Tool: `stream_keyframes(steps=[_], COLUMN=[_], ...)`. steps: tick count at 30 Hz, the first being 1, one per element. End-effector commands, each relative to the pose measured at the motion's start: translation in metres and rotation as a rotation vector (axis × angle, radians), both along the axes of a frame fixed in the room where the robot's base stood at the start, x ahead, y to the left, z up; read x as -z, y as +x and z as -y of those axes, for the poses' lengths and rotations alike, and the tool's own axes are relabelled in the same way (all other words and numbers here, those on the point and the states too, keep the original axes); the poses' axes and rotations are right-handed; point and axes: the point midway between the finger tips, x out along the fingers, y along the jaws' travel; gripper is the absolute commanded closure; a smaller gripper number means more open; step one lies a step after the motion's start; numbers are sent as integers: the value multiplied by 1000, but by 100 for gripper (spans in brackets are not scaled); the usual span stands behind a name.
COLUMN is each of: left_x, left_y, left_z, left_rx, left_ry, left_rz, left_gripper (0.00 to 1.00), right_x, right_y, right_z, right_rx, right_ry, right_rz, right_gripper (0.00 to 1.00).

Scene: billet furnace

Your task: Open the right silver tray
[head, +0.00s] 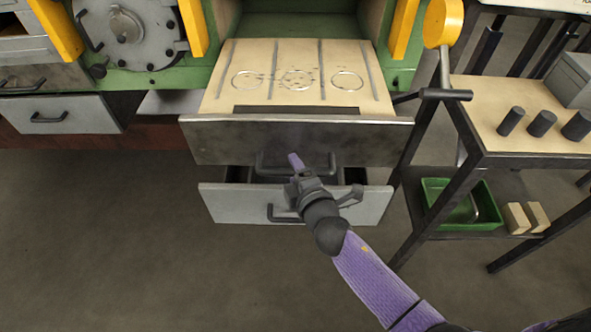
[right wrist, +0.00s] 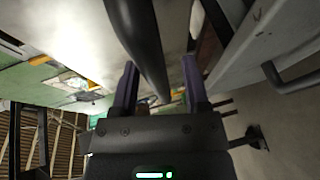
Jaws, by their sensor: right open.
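The right silver tray (head: 235,204) has a light grey front and a dark handle (head: 272,213). It stands partly pulled out, with dark gaps behind its front. Above it, the darker metal tray (head: 230,142) is also pulled out. My right gripper (head: 297,164) is open at the upper tray's handle (head: 262,162), above the silver tray. In the right wrist view a dark bar (right wrist: 140,40) runs between the open fingers of the gripper (right wrist: 160,85), apparently that upper handle. A light grey front with a handle (right wrist: 277,76) lies to the right there. My left gripper is not in view.
The upper tray carries a beige slab (head: 300,75) with ring marks. A closed-looking left grey tray (head: 75,118) is at the left. At the right stands a table (head: 500,92) with dark cylinders (head: 542,123), with a green bin (head: 460,203) below. The floor in front is clear.

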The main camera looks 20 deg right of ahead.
Motion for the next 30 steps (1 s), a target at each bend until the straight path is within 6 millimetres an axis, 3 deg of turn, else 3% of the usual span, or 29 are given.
stream_keyframes(steps=[8,11,21,30], left_x=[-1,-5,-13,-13], left_y=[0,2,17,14], left_z=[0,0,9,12], left_rx=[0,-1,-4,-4], left_ry=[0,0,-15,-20], left_rz=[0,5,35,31], left_gripper=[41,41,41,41], right_x=[-1,-4,-17,-19], right_y=[-2,-16,-88,-97], right_z=[0,2,11,12], right_rx=[0,-1,0,0], right_ry=[0,1,2,0], right_rz=[1,-1,-1,1], right_gripper=[42,42,42,42])
